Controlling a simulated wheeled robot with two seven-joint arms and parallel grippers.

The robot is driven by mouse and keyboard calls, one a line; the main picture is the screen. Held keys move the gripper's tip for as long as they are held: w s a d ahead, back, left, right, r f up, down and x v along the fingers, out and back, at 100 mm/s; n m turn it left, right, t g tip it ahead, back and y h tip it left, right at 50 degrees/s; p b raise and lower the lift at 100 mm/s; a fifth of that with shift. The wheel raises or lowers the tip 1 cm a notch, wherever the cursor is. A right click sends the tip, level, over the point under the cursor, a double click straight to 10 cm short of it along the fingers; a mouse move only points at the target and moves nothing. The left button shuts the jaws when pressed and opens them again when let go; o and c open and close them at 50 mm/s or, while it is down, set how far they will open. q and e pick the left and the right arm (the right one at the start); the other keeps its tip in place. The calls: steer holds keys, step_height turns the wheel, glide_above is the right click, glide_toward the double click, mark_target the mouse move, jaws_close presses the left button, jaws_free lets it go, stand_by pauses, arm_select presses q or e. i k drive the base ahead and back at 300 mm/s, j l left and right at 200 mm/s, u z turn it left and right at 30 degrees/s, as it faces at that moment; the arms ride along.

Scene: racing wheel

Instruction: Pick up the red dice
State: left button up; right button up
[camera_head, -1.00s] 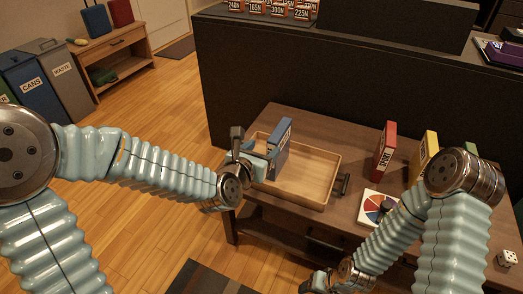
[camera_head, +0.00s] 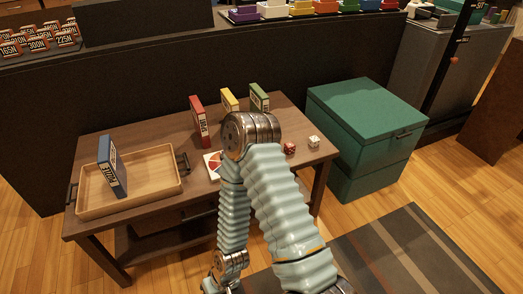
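The red dice (camera_head: 290,148) lies on the right part of the brown wooden table, just right of my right arm's elbow. A white dice (camera_head: 314,141) lies to its right, a small gap apart. My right arm rises in front of the table and bends back down; its wrist (camera_head: 228,264) is at the bottom of the view, well below and left of the red dice. The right gripper is mostly cut off by the bottom edge, so its fingers cannot be made out. My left gripper is out of view.
A wooden tray (camera_head: 152,194) holding an upright blue box (camera_head: 112,167) sits on the table's left. Red (camera_head: 199,122), yellow (camera_head: 230,100) and green (camera_head: 259,98) boxes stand along the back. A spinner board (camera_head: 212,166) is partly behind my arm. A green cabinet (camera_head: 366,120) stands right.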

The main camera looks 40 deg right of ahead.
mark_target(289, 148)
steer(key=j+z, duration=0.1)
steer(key=z, duration=0.3)
steer(key=i+j+z, duration=0.1)
steer(key=z, duration=0.35)
steer(key=j+z, duration=0.15)
steer(key=z, duration=0.25)
